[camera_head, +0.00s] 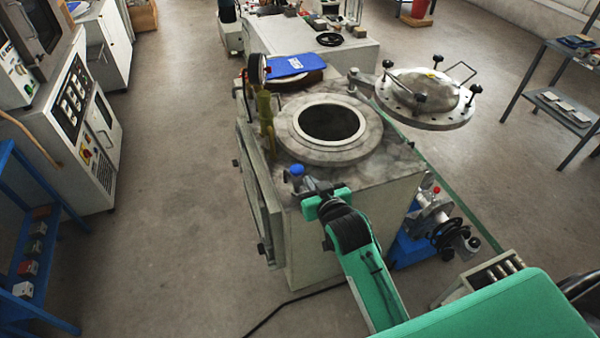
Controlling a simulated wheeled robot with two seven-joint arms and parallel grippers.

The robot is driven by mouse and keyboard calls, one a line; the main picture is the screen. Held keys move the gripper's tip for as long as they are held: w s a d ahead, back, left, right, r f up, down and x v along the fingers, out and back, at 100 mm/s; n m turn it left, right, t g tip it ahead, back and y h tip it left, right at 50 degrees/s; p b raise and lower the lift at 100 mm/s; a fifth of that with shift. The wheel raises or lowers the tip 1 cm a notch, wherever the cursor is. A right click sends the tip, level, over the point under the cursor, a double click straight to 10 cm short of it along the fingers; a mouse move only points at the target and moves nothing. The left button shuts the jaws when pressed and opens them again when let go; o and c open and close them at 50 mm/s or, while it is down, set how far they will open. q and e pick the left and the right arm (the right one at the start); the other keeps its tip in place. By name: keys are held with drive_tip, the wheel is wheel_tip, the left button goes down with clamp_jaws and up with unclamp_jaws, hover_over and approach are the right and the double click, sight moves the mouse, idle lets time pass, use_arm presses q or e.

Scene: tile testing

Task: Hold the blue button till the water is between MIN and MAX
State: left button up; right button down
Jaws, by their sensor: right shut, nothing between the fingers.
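A small round blue button (297,170) shows at the front left of the grey tank's top. My right gripper (303,184) is shut and empty, right by the button in the picture; I cannot tell whether it touches it. The grey tank (385,190) has a round open mouth (333,123) with a dark inside. No water level and no MIN or MAX marks can be made out. My left gripper is not in view.
The round metal lid (425,92) is swung open to the right of the mouth. A brass valve with a gauge (265,105) stands at the left edge, near a blue board (291,65). Blue pump equipment (412,247) stands at right.

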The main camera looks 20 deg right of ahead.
sight(300, 169)
wheel_tip(300, 169, up, 2)
drive_tip(key=shift+s+d, duration=0.1)
